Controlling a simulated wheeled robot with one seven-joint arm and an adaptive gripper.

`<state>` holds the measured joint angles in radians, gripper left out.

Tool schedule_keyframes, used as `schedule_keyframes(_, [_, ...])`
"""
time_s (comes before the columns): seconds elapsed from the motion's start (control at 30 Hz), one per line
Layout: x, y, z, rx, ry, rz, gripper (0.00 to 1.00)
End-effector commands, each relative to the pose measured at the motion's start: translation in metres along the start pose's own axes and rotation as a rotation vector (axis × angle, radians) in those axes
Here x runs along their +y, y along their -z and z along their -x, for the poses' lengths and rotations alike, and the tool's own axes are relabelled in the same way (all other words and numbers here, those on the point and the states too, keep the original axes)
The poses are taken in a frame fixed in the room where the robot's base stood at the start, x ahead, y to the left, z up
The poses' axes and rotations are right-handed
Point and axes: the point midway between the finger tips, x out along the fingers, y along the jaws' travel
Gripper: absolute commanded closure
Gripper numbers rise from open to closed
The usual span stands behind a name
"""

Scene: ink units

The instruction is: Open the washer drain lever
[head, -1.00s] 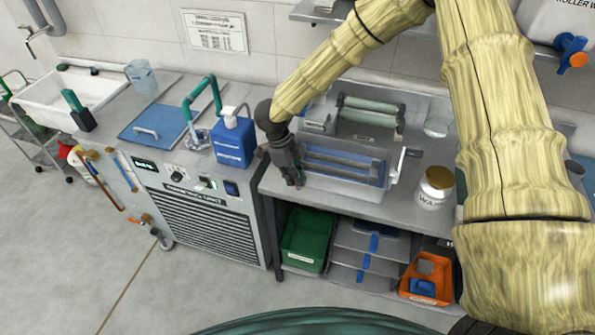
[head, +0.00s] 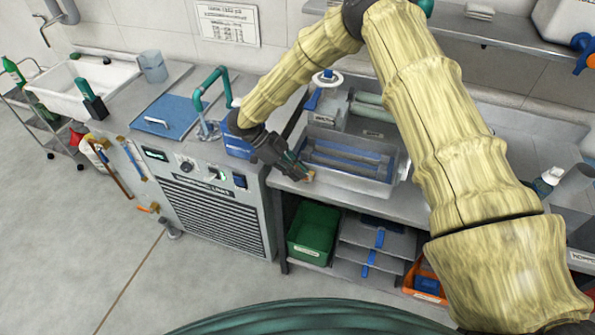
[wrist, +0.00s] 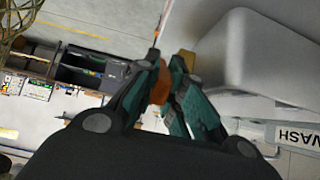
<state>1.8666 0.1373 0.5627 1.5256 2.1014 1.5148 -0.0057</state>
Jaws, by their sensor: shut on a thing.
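The washer (head: 392,180) is a pale grey trough on the bench, with bars or rollers across its inside. In the wrist view its rounded grey body (wrist: 275,60) fills the right side, with a WASH label (wrist: 300,136). My gripper (head: 303,176) is at the washer's front left corner. In the wrist view its green and black fingers (wrist: 170,80) are closed around a small orange piece (wrist: 160,88), which appears to be the drain lever. A brass-coloured block (wrist: 188,59) is just beyond the fingertips, beside the washer wall. The fingers partly hide the lever, so its angle is unclear.
A blue container (head: 238,146) stands left of my gripper, partly covered by my arm. The cooling cabinet (head: 210,210) is at left. A green bin (head: 313,232) and trays (head: 375,240) sit below the bench. Open floor lies at front left.

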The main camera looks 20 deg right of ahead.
Motion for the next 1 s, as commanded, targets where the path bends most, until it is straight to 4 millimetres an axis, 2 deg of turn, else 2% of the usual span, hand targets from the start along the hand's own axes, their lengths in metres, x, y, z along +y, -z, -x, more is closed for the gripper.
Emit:
schedule_keyframes(0.37, [-0.001,0.000,0.000,0.001,0.001,-0.001,1.00])
schedule_keyframes(0.4, [-0.001,0.000,0.000,0.001,0.000,-0.001,0.82])
schedule_keyframes(0.5, [0.000,0.000,0.000,0.001,0.000,-0.001,0.68])
schedule_keyframes(0.83, [0.000,0.000,0.002,0.001,0.000,-0.001,0.68])
schedule_keyframes(1.0, [-0.001,-0.001,0.016,0.000,0.001,-0.002,0.68])
